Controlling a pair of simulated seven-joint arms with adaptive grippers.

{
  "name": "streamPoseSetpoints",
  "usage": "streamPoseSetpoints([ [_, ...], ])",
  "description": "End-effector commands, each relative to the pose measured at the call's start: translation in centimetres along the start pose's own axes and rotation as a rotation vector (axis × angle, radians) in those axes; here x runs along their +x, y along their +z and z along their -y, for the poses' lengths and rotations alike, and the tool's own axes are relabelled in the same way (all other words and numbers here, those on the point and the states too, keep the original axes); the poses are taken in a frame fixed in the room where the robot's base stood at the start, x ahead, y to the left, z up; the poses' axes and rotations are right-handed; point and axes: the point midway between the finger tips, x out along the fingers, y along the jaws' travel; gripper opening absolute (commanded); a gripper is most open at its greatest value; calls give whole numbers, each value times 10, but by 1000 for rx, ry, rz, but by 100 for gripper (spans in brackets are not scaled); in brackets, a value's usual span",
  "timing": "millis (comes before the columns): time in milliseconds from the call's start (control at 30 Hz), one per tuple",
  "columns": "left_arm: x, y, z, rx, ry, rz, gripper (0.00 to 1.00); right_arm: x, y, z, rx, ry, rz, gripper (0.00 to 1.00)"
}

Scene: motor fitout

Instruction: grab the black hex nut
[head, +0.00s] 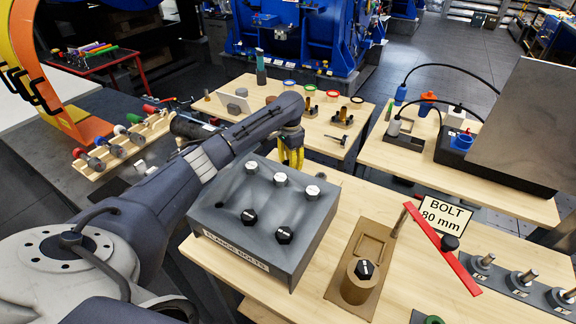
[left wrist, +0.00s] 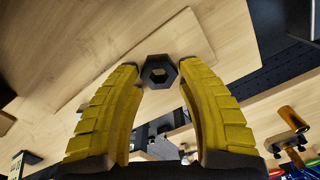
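The black hex nut (left wrist: 159,71) shows in the left wrist view with its face and hole towards the camera. It sits between the tips of the two yellow fingers of my left gripper (left wrist: 161,75), and both tips appear to touch its sides. In the head view my left gripper (head: 291,158) points down just behind the grey flange bolts box. The nut cannot be made out there. I cannot tell whether it rests on the wood or is held above it. My right gripper is not in view.
The grey flange bolts box (head: 222,238) with several bolts stands close in front of my left gripper. A brown fixture (head: 346,310), a red bar (head: 442,250) and a "BOLT 80 mm" sign (head: 444,214) are to the right. Another wooden table (head: 325,152) with small parts lies behind.

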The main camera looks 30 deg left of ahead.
Motion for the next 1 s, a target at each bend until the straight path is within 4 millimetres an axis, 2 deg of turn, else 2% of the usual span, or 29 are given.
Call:
streamPoseSetpoints([
  [33,0,0,0,0,0,0,31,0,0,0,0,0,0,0],
  [300,0,0,0,0,0,0,0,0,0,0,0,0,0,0],
  [767,-2,0,0,0,0,1,0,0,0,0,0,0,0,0],
  [1000,-22,0,1,0,-3,-1,0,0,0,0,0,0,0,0],
])
